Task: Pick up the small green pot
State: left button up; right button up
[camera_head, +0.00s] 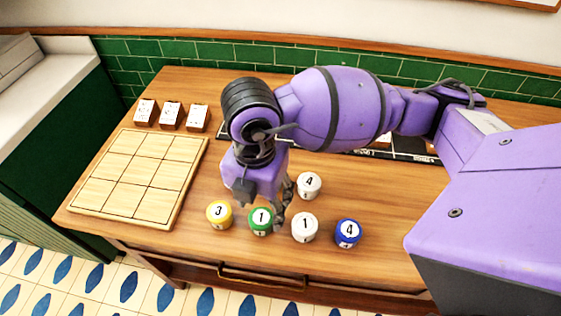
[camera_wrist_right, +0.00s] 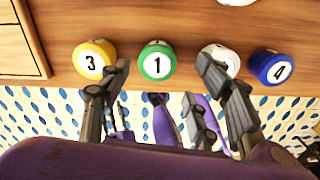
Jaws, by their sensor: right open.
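The small green pot (camera_head: 260,222) has a white lid marked 1 and stands upright on the wooden table near its front edge. It also shows in the right wrist view (camera_wrist_right: 157,62), between my open fingertips in the picture. My right gripper (camera_head: 280,208) points down close to the pot, at its upper right in the head view. Its fingers (camera_wrist_right: 163,66) are spread and empty; I cannot tell how far above the pot they are. My left gripper is not in view.
A yellow pot marked 3 (camera_head: 219,214) stands left of the green one. White pots marked 1 (camera_head: 305,227) and 4 (camera_head: 309,185) and a blue pot marked 4 (camera_head: 347,233) stand to the right. A wooden grid board (camera_head: 107,205) lies left, with several small card blocks (camera_head: 171,115) behind it.

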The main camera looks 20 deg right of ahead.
aim_at(258, 216)
notch_tip(258, 216, down, 2)
jog(key=shift+s+a+f, duration=0.1)
jog(key=f, duration=0.3)
jog(key=shift+w+a+f, duration=0.25)
jog(key=shift+w, duration=0.05)
jog(key=shift+f, duration=0.35)
jog(key=c, duration=1.1)
jog(key=shift+c, duration=0.9)
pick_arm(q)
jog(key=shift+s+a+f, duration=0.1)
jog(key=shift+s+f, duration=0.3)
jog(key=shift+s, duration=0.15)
